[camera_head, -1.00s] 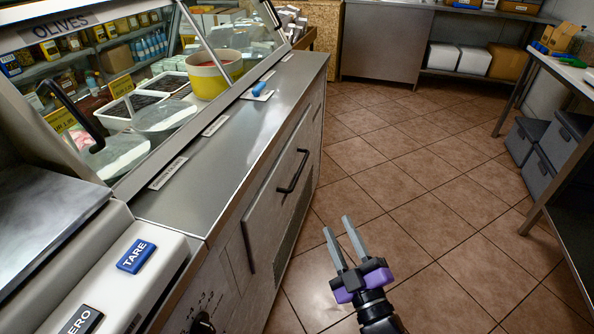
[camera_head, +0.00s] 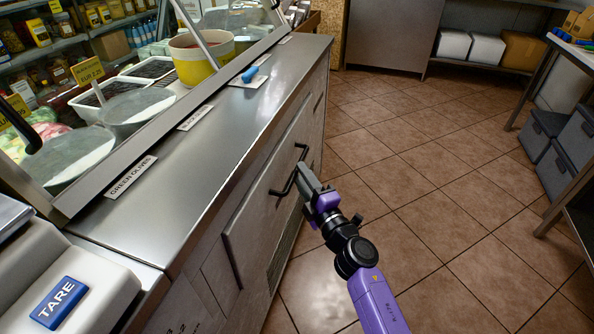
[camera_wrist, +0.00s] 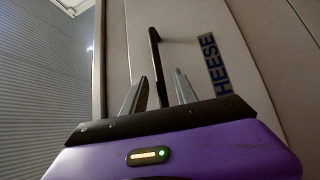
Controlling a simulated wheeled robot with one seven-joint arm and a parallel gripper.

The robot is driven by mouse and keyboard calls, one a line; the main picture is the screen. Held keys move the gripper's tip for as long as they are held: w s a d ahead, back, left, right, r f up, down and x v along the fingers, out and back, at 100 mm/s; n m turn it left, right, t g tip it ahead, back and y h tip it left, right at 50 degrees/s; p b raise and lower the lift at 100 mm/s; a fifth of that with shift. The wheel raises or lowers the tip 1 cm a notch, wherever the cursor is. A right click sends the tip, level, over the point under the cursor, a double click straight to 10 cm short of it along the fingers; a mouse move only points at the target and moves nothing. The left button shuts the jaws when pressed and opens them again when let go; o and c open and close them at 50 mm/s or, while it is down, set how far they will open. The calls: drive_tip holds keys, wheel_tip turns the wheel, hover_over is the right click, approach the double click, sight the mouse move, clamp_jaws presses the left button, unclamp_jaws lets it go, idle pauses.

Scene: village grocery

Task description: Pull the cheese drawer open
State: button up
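In the wrist view, the handle (camera_wrist: 155,55) runs between the two grey fingers of my gripper (camera_wrist: 158,88). The fingers are apart, with a visible gap on each side of the bar, so my gripper looks open around the handle without clamping it.
The steel counter top (camera_head: 200,165) runs above the drawer, with a glass display case behind it. A scale (camera_head: 70,290) stands at the lower left. Tiled floor (camera_head: 430,200) is clear to the right, up to grey bins (camera_head: 570,150) under a table.

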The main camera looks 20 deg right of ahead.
drive_tip(key=shift+b+x, duration=0.35)
drive_tip(key=shift+x, duration=1.25)
clamp_jaws()
